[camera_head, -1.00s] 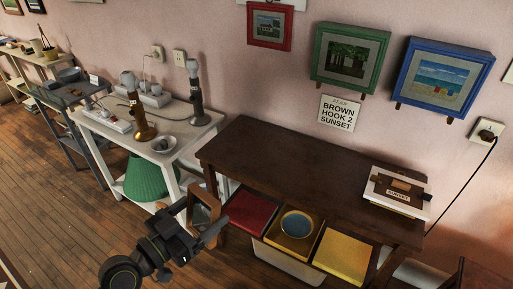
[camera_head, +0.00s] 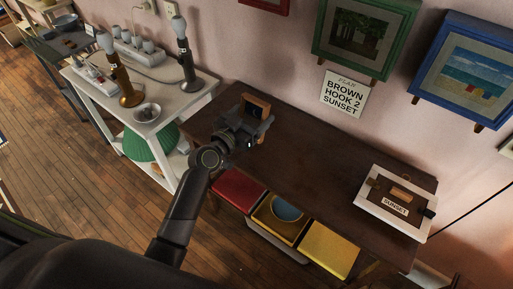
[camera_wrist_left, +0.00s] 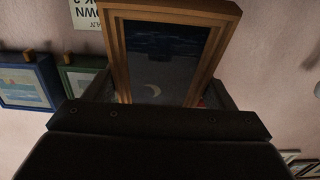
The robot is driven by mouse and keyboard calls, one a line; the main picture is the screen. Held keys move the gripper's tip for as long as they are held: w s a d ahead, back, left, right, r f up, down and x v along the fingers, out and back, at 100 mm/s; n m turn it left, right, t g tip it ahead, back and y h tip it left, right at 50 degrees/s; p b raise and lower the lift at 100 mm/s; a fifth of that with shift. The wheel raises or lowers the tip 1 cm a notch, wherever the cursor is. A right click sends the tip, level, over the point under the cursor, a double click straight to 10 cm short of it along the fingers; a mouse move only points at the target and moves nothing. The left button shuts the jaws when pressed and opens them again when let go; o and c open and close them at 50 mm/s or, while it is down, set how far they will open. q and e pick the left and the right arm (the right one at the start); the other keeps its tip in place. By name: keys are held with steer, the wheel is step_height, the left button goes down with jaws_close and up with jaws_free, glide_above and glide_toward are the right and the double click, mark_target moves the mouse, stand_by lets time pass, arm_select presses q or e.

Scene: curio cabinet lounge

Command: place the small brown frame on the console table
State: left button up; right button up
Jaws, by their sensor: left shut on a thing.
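My left gripper (camera_head: 250,122) is shut on the small brown frame (camera_head: 257,102). It holds the frame over the back left part of the dark console table (camera_head: 310,150). I cannot tell whether the frame touches the tabletop. In the left wrist view the brown frame (camera_wrist_left: 115,40) rises from between the fingers, around a dark night picture with a crescent moon. Its lower edge is hidden behind the gripper body. My right gripper is not in view.
A "SUNSET" box (camera_head: 392,205) lies at the table's right end; the middle is bare. Red (camera_head: 238,190) and yellow (camera_head: 330,250) compartments show along the front. Green (camera_head: 350,45) and blue (camera_head: 465,70) frames and a "BROWN HOOK 2 SUNSET" sign (camera_head: 345,93) hang above. A white lamp table (camera_head: 190,100) stands left.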

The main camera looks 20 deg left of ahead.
arm_select(q)
steer(key=shift+w+d+f+b, duration=0.15)
steer(key=shift+f+b, duration=1)
steer(key=shift+f, duration=1.4)
steer(key=shift+w+a+f+b, duration=0.1)
steer(key=shift+f+b, duration=1.05)
steer(key=shift+f, duration=1.35)
steer(key=shift+f, duration=0.15)
steer(key=o, duration=1.1)
